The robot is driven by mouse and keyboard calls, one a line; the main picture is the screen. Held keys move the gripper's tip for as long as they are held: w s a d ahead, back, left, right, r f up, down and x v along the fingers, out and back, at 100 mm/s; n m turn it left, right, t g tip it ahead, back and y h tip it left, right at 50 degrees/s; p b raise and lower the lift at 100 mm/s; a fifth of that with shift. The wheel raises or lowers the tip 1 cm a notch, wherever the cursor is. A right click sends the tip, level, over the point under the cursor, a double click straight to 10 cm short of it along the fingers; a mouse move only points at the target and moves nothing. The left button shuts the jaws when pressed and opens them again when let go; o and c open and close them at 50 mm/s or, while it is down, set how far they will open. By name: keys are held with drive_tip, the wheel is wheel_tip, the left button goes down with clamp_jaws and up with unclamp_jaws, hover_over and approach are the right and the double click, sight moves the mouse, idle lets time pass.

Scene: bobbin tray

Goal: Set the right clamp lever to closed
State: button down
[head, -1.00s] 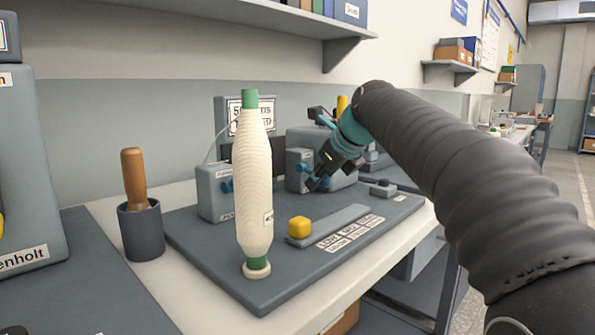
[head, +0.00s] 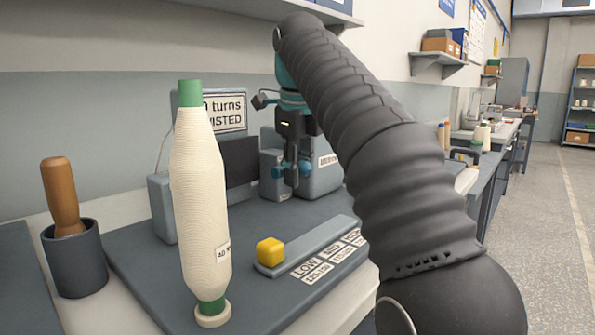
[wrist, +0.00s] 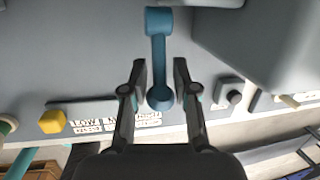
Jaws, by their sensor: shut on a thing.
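The right clamp lever is a blue bar with rounded ends; it shows in the wrist view (wrist: 158,55), running from the top of the picture down between my fingers. My gripper (wrist: 160,84) has one finger on each side of the lever's rounded lower end and is shut on it. In the head view my gripper (head: 292,177) points down in front of the grey clamp block at the back of the board. Blue bits of the lever (head: 278,172) show beside the fingers; the rest is hidden behind them.
A tall cream bobbin (head: 200,200) stands upright at the front left of the grey board (head: 150,275). A yellow knob (head: 270,251) sits on a slider bar with labels. A wooden-handled tool (head: 62,195) stands in a dark cup (head: 75,262) at left.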

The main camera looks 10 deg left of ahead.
idle(0.6)
drive_tip(key=c, duration=0.9)
unclamp_jaws()
drive_tip(key=shift+o, duration=0.2)
